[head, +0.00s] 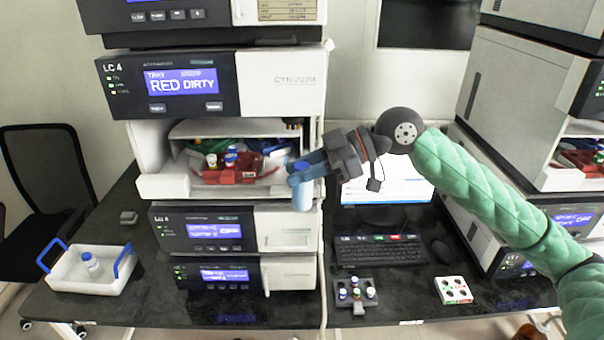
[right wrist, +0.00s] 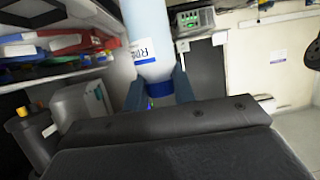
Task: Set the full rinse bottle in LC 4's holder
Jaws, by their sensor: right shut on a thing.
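The rinse bottle (head: 302,195) is pale blue, with its body hanging below my right gripper (head: 298,170). In the right wrist view the bottle (right wrist: 150,40) shows a white label with blue letters, partly cut off, and a blue neck between the fingers. My right gripper (right wrist: 160,90) is shut on it, in front of the right side of LC 4's open bay (head: 165,180). The LC 4 stack (head: 115,85) shows "RED DIRTY" on its upper display. I cannot pick out the bottle holder with certainty. My left gripper is not in view.
Inside the bay sits a red tray (head: 245,177) with vials. A keyboard (head: 380,251), a grey vial rack (head: 343,306) and a white rack (head: 453,290) stand right of the stack.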

